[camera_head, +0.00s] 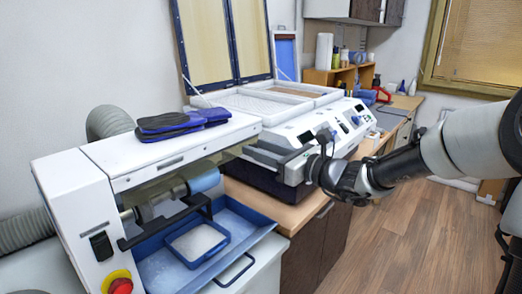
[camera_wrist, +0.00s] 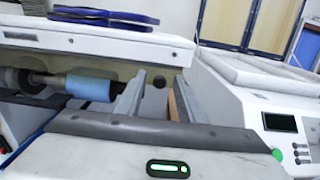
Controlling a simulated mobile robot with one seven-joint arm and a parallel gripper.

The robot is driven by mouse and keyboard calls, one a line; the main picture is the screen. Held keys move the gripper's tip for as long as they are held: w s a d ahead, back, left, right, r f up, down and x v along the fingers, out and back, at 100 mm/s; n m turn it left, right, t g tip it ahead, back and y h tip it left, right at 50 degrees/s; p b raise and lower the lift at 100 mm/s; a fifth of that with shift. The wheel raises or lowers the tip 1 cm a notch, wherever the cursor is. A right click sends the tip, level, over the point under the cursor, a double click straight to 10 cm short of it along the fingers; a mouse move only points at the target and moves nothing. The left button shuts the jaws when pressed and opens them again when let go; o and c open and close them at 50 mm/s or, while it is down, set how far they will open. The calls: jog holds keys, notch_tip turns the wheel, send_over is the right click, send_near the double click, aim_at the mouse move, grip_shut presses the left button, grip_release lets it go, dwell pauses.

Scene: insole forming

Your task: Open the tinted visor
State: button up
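The tinted visor shows as a yellow-brown band under the white hood of the roller machine, in the head view (camera_head: 227,157) and in the wrist view (camera_wrist: 122,70). The blue and grey roller shows below the band. A small black knob (camera_wrist: 160,82) stands near the right end of the band in the wrist view. My gripper (camera_wrist: 157,98) is open and empty there, its two grey fingers on either side of the knob in the picture. Whether they touch it I cannot tell.
Blue-and-black insoles (camera_head: 178,123) lie on the hood. A blue tray (camera_head: 172,274) sits below the roller, and a red button (camera_head: 120,286) is at the front left. The white press (camera_head: 318,122) with raised frames stands close on the right. The wooden floor (camera_head: 420,235) is clear.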

grip_shut()
jog(key=shift+r+p, duration=0.15)
jog(key=shift+p, duration=0.2)
